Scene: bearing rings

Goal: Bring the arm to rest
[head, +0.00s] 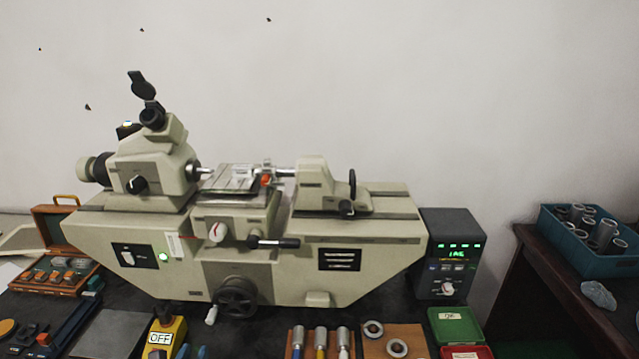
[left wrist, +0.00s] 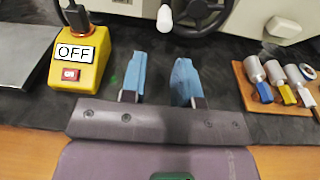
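My left gripper (left wrist: 160,80) shows in the left wrist view with its two blue fingertips apart and nothing between them. It is over the dark bench top, between the yellow OFF switch box (left wrist: 80,58) and a wooden block with several handled tools (left wrist: 270,85). In the head view only the tips of the left gripper (head: 192,352) show at the bottom edge, right of the yellow box (head: 166,334). My right gripper is in neither view.
A large beige measuring machine (head: 240,240) stands behind, with its handwheel (head: 236,296) low in front. Two rings (head: 373,328) lie on a wooden board. Green (head: 454,326) and red trays, a display unit (head: 449,255) and a blue bin (head: 590,255) are to the right.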

